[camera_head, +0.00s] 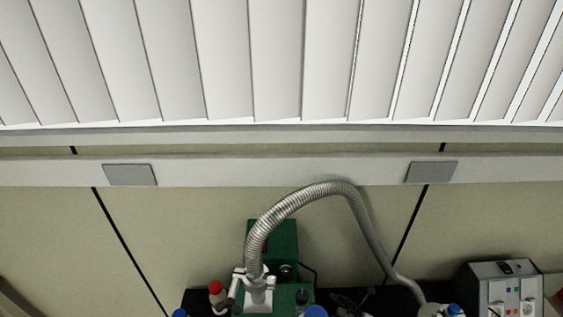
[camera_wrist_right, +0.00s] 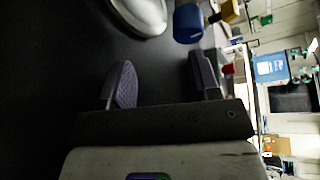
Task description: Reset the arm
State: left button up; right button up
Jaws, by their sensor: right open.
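My right gripper (camera_wrist_right: 162,82) shows in the right wrist view. Its two purple-grey fingers are apart, and nothing is held between them. A dark surface lies behind the gap. A white rounded object (camera_wrist_right: 140,12) and a blue cylindrical object (camera_wrist_right: 188,23) are beyond the fingertips at the top. No part of either arm shows in the head view, and my left gripper is in neither view.
In the head view, a green apparatus (camera_head: 285,241) with a ribbed metal hose (camera_head: 297,200) stands at the bottom. A red-capped bottle (camera_head: 216,291) is to its left; a grey instrument box (camera_head: 505,287) is at right. White slatted panels (camera_head: 280,60) fill the top.

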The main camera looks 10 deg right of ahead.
jog(key=s+a+m+t+y+p, duration=0.1)
jog(key=a+p, duration=0.1)
jog(key=s+a+m+t+y+p, duration=0.1)
jog(key=s+a+m+p, duration=0.1)
jog(key=s+a+m+t+y+p, duration=0.1)
jog(key=a+m, duration=0.1)
jog(key=shift+s+r+p, duration=0.1)
jog(key=shift+s+p, duration=0.2)
jog(key=shift+p, duration=0.1)
jog(key=s+a+r+m+t+y+p, duration=0.3)
jog(key=s+a+r+m+p, duration=0.1)
jog(key=r, duration=0.6)
jog(key=s+a+r+m+t+y+p, duration=0.2)
jog(key=s+a+r+m+y+p, duration=0.1)
jog(key=s+r+m, duration=0.4)
jog(key=s+a+r+m+t+y+p, duration=0.3)
jog(key=s+a+r+m+p, duration=0.2)
jog(key=r, duration=1)
jog(key=s+m+p, duration=0.1)
jog(key=s+p, duration=0.1)
jog(key=s, duration=0.1)
jog(key=shift+s+r+t+p, duration=0.15)
jog(key=shift+s+t+p, duration=0.15)
jog(key=shift+s+p, duration=0.1)
